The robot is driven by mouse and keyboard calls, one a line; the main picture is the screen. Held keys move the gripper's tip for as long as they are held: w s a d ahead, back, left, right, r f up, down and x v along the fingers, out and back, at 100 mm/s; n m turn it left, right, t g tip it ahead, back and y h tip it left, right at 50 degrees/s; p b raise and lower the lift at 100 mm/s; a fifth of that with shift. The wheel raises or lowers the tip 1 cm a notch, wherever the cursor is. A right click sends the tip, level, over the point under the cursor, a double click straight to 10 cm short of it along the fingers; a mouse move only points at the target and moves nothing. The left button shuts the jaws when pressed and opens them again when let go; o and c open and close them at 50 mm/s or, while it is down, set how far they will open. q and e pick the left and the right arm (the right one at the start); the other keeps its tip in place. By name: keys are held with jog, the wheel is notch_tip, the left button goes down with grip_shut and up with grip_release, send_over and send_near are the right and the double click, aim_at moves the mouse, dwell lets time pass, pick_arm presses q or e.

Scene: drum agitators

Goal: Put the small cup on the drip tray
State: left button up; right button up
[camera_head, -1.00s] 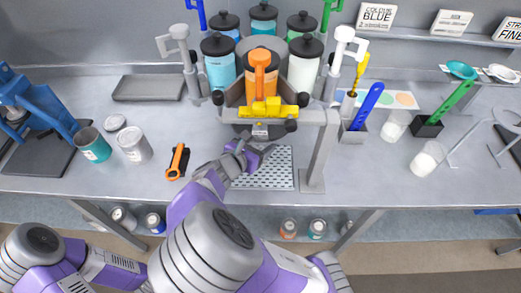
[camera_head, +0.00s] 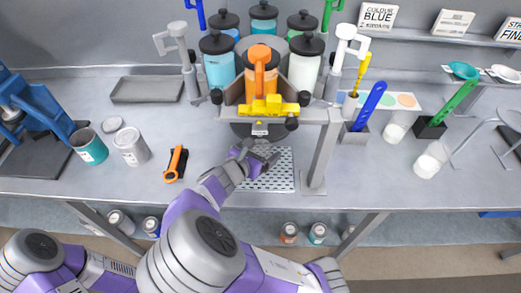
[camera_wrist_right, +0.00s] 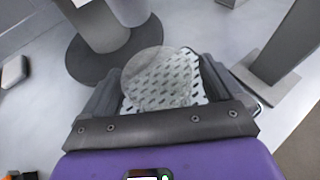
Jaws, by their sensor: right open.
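The perforated drip tray (camera_head: 278,180) lies on the bench under the dispenser's front. My right gripper (camera_head: 264,154) is low over its back left part, with open jaws. In the right wrist view, a clear round cup (camera_wrist_right: 160,78) shows between the open jaws of my right gripper (camera_wrist_right: 158,88), with the drip tray (camera_wrist_right: 186,70) seen through and beside it. The cup appears to stand on the tray, but I cannot tell its exact contact. In the head view the gripper hides it. My left gripper is out of view.
The dispenser's leg (camera_head: 319,160) stands right of the tray. Whitish beakers (camera_head: 430,158) stand to the right. A round dark base (camera_wrist_right: 112,50) sits beside the jaws.

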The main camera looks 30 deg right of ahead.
jog(key=shift+r, duration=0.1)
jog(key=shift+a+r, duration=0.2)
jog(key=shift+a, duration=0.05)
jog(key=p+v, duration=0.4)
jog(key=v, duration=0.7)
jog(key=shift+s, duration=0.25)
jog(key=shift+a+r, duration=0.1)
jog(key=shift+a, duration=0.05)
